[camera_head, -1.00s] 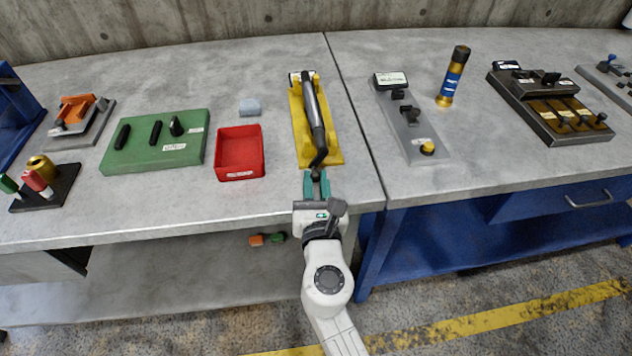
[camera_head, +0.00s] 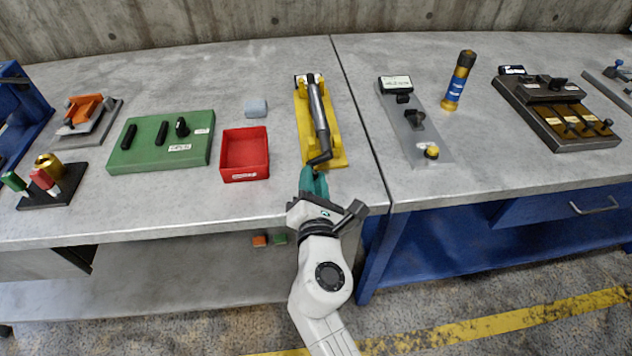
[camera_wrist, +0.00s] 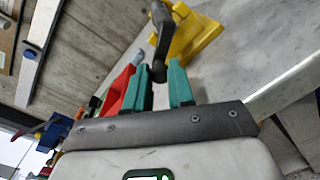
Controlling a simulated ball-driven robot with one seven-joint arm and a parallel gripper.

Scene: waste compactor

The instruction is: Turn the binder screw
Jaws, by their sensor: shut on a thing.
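The binder screw (camera_head: 318,110) is a long dark grey rod lying on a yellow base (camera_head: 337,135) on the bench. Its near end has a black bent crank handle (camera_head: 321,158). My gripper (camera_head: 313,172) is at the near end of the base, with teal fingers closed around the tip of the crank handle. In the wrist view, the black crank handle (camera_wrist: 163,40) comes down from the yellow base (camera_wrist: 195,38), and its tip sits between the teal fingers of my gripper (camera_wrist: 161,68). The finger contact is partly hidden in the head view.
A red tray (camera_head: 245,180) and a grey-blue block (camera_head: 255,108) are to the left, with a green panel (camera_head: 135,160) beyond. A grey switch panel (camera_head: 430,150) and a gold-blue canister (camera_head: 460,80) are to the right. Bare bench lies around the yellow base.

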